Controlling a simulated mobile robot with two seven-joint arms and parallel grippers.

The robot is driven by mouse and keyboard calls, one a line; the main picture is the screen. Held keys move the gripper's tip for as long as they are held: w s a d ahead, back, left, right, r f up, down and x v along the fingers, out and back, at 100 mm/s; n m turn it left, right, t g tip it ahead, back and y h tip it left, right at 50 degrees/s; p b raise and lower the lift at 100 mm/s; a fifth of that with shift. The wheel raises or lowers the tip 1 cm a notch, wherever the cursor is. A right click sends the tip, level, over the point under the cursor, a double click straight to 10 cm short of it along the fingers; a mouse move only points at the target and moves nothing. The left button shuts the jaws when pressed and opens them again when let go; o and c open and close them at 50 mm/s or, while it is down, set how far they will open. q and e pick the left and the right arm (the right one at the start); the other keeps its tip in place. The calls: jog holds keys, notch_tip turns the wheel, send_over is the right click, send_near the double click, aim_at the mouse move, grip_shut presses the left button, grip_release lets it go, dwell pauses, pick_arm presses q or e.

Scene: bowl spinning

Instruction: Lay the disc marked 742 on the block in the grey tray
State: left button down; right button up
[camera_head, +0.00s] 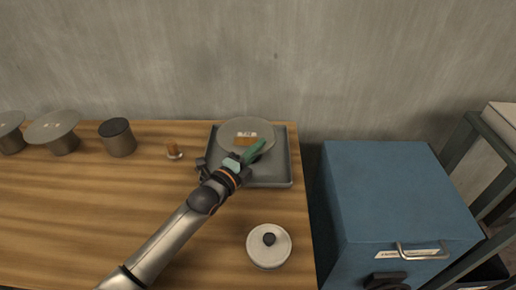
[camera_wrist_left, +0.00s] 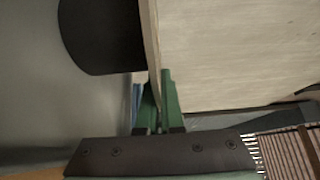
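A round grey disc (camera_head: 235,127) with a small white label and a brown patch is over the grey tray (camera_head: 270,181); the label is too small to read surely. My left gripper (camera_head: 253,151), with green fingers, is at the disc's near right edge. In the left wrist view the green fingers (camera_wrist_left: 158,105) close on either side of the edge of the disc (camera_wrist_left: 225,50). A dark round block (camera_wrist_left: 100,35) meets or nearly meets the disc's other face; I cannot tell if they touch. The disc hides the block in the head view. My right gripper is out of view.
Two grey discs (camera_head: 53,126) (camera_head: 10,123) on stands and a dark-topped cylinder (camera_head: 118,138) stand at the left. A small brown object (camera_head: 173,151) is left of the tray. A white knobbed lid (camera_head: 269,246) lies in front. A blue cabinet (camera_head: 395,200) stands right.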

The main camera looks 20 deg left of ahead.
pick_arm(q)
jog(key=shift+f, duration=0.2)
jog(key=c, duration=1.1)
grip_release()
jog(key=shift+r, duration=0.1)
jog(key=shift+r, duration=0.2)
jog(key=v, duration=1.2)
jog(key=shift+p, duration=0.35)
